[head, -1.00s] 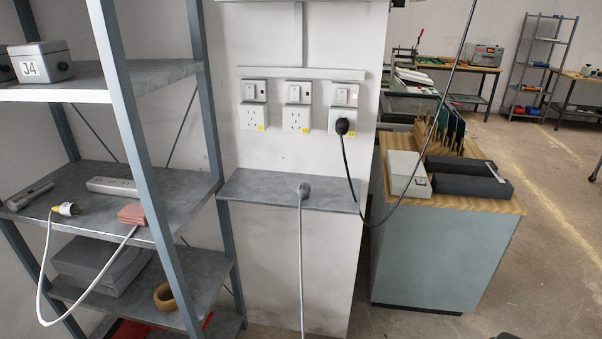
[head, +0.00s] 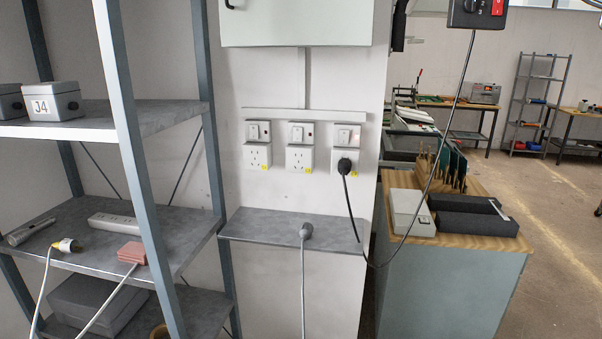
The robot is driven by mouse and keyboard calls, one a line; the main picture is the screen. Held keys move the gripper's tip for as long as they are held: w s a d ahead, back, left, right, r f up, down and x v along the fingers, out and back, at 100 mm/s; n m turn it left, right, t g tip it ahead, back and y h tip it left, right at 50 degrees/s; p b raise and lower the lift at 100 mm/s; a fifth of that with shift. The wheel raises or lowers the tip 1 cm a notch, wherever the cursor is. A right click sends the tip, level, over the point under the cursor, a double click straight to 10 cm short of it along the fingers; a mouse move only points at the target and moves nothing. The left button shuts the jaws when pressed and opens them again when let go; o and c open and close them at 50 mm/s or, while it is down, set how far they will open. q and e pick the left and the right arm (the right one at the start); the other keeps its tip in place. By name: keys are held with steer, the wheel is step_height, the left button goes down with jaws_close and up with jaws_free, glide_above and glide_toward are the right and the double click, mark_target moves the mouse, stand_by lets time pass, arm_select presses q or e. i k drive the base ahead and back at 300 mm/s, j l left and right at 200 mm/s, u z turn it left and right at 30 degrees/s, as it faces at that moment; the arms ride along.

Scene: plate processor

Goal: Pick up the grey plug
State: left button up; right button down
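The grey plug (head: 305,231) rests on a narrow grey wall shelf (head: 260,226), near its middle front edge. Its grey cord (head: 303,280) hangs straight down over the edge and out of view at the bottom. Neither of my grippers is in view.
Several wall sockets with switches hang above the shelf; a black plug (head: 344,166) sits in the right socket (head: 346,158). Its black cord loops right. A metal rack (head: 134,150) stands at left. A wood-topped cabinet (head: 465,238) stands at right. The shelf is otherwise clear.

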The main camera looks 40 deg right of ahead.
mark_target(307, 228)
steer(key=i+j+z, duration=0.1)
steer(key=z, duration=1.2)
steer(key=i+j, duration=0.05)
